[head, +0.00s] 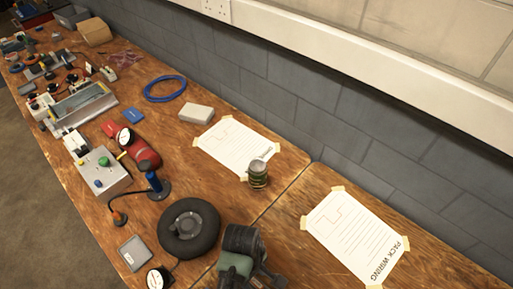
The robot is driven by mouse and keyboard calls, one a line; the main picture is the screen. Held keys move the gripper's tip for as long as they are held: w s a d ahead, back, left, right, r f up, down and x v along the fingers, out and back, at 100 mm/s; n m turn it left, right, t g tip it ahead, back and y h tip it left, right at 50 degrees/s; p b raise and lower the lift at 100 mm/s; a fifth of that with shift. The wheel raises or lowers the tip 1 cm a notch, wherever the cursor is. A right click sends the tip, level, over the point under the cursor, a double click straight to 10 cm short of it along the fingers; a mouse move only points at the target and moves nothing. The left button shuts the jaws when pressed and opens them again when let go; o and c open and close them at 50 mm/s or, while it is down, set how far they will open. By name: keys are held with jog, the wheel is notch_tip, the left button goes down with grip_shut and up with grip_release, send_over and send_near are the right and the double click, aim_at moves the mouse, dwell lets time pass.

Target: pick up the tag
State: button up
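I cannot tell for sure which thing is the tag. Two small flat pieces lie on the wooden bench left of the middle: a red one (111,128) and a blue one (133,115). They lie close together, behind a red cylinder (140,152) with a round gauge. A flat grey square (134,252) lies near the front edge of the bench. My gripper cannot be made out in the head view.
A grey button box (100,173), a black wheel (188,228) and a dark machine with a green part (236,264) stand near the front. A can (257,174) stands at the corner of a taped sheet (234,143). Bare wood lies around the second sheet (352,236). A wall runs behind.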

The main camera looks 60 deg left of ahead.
aim_at(257, 282)
jog(key=shift+w+f, duration=0.2)
jog(key=shift+f, duration=1.1)
jog(key=shift+w+f, duration=0.15)
jog(key=shift+f, duration=1.1)
grip_shut()
